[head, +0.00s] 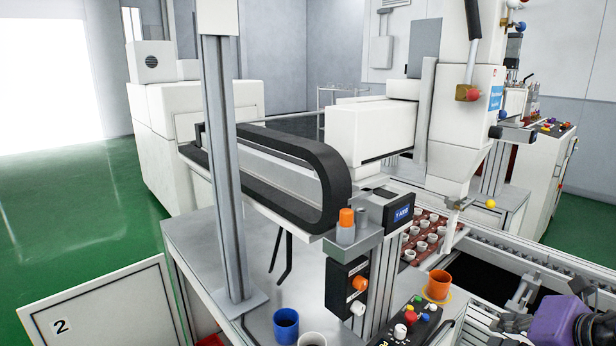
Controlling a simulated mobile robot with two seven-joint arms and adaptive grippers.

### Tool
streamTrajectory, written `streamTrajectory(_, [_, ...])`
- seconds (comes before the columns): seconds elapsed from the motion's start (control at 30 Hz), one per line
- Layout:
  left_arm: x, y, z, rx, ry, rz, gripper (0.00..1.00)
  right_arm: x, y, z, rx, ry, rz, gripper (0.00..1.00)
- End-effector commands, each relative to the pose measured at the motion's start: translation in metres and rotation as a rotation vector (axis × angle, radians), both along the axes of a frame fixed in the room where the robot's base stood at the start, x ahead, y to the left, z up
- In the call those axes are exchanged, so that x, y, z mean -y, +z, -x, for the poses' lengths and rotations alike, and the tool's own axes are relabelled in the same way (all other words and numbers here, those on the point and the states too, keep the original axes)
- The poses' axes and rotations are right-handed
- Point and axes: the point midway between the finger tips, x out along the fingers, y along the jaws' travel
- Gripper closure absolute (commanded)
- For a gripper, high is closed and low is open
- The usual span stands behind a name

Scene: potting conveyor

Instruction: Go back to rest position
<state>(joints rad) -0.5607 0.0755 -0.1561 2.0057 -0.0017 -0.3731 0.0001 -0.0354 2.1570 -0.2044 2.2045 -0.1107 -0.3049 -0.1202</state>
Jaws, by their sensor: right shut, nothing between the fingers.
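My right gripper (514,322) shows at the bottom right, beside the conveyor, with its purple and dark wrist entering from the right edge. Its fingers point left and are shut with nothing between them. It is apart from the orange pot (439,284), which stands upright to its left on a yellow ring. My left gripper is not in view.
A blue cup (286,326) and a white cup (312,340) stand on the grey table (195,240) at the front. A button panel (415,325) lies left of my right gripper. A tray of small white pots (421,247) sits behind. A grey post (224,170) rises at left.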

Motion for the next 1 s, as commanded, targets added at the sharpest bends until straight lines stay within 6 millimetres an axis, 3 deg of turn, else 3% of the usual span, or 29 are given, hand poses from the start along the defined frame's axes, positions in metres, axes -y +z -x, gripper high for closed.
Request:
streamTrajectory(0.27, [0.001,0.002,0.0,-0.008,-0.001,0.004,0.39,0.028,-0.046,0.02,-0.017,-0.227,-0.252,1.0])
streamTrajectory(0.57, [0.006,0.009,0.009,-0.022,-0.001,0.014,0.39,0.046,-0.139,0.084,-0.081,-0.599,-0.63,1.0])
streamTrajectory(0.77, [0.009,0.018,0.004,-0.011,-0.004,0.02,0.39,0.032,-0.204,0.142,-0.135,-0.864,-0.878,1.0])
streamTrajectory(1.0, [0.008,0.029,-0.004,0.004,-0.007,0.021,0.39,-0.019,-0.268,0.214,-0.2,-1.182,-1.163,1.0])
